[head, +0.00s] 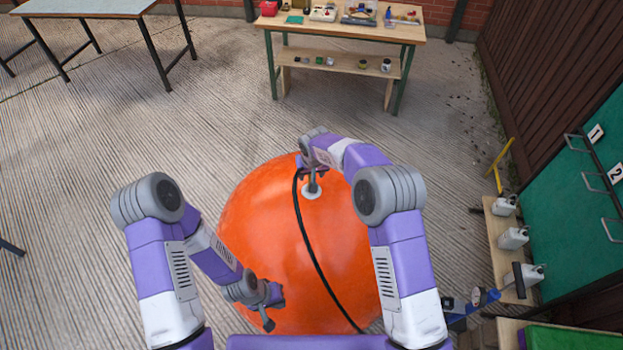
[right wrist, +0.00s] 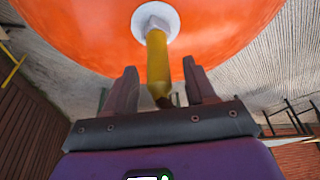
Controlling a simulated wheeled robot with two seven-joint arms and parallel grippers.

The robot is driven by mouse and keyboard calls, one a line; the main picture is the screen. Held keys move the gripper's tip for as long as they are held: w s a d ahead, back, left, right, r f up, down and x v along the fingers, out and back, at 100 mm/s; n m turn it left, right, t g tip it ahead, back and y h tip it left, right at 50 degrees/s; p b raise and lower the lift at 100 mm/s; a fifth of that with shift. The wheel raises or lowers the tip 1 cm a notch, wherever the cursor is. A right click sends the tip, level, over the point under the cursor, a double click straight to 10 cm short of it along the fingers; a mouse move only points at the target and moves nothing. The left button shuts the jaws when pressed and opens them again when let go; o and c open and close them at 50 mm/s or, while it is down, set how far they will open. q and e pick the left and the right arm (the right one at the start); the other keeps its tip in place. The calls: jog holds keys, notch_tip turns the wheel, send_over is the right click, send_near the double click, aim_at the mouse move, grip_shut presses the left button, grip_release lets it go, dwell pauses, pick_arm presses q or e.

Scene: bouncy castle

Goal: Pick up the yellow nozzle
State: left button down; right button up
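The yellow nozzle (right wrist: 158,68) stands out from the round white valve (right wrist: 155,22) on a big orange ball (right wrist: 80,25). In the right wrist view my right gripper (right wrist: 160,85) is open, one dark finger on each side of the nozzle, with a gap on both sides. In the head view the right gripper (head: 313,174) is over the top of the orange ball (head: 255,220), above the white valve (head: 312,193); the nozzle's yellow is not clear there. My left gripper (head: 270,308) is low in front of the ball; its finger opening is unclear.
A black hose (head: 313,250) runs over the ball from near the right gripper. A workbench (head: 345,24) stands at the back, a table (head: 85,8) at the back left. White bottles (head: 513,238) stand on a low shelf at the right by a green cabinet (head: 570,225). The left floor is mostly clear.

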grip_shut()
notch_tip(320, 180, up, 10)
jog(key=shift+p, duration=0.3)
jog(key=shift+r+p, duration=1.9)
jog(key=shift+r, duration=0.65)
